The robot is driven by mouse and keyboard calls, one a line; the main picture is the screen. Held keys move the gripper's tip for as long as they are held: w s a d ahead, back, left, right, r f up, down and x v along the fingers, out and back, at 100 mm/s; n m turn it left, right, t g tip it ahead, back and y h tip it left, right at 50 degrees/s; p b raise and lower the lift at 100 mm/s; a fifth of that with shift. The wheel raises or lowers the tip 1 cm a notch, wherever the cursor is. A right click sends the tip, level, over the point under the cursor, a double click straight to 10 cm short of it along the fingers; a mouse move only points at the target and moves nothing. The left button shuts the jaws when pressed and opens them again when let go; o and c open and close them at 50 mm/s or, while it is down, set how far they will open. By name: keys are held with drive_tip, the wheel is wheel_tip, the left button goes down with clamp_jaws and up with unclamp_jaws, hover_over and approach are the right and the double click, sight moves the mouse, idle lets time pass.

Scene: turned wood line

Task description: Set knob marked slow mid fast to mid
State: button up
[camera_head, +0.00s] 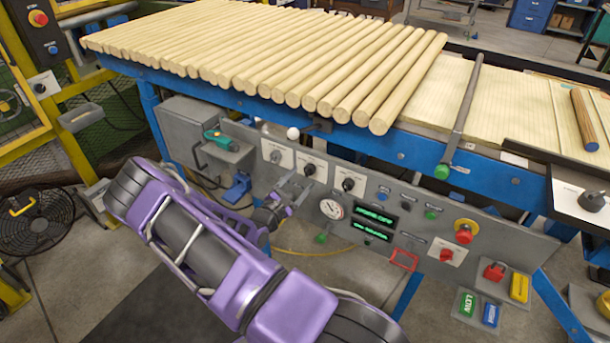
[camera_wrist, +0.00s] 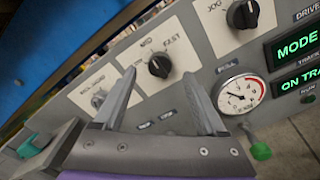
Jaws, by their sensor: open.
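The black knob marked MID and FAST (camera_wrist: 159,66) sits on a white plate in the wrist view, just beyond my fingertips and between them in the picture. The SLOW mark cannot be read, and I cannot tell where the knob's pointer stands. In the head view the same knob (camera_head: 309,169) is the middle one of three on the grey panel. My gripper (camera_wrist: 159,76) is open and empty, its two fingers spread toward the panel. In the head view my gripper (camera_head: 294,186) is just below the knob row, apart from the knob as far as I can see.
A round gauge (camera_head: 331,209) and green-lit displays (camera_head: 375,217) are right of my gripper. Wooden rods (camera_head: 270,60) lie on the blue-framed table above.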

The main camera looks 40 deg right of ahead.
drive_tip(key=v, duration=1.3)
drive_tip(key=shift+s+a, duration=0.2)
drive_tip(key=shift+a, duration=0.1)
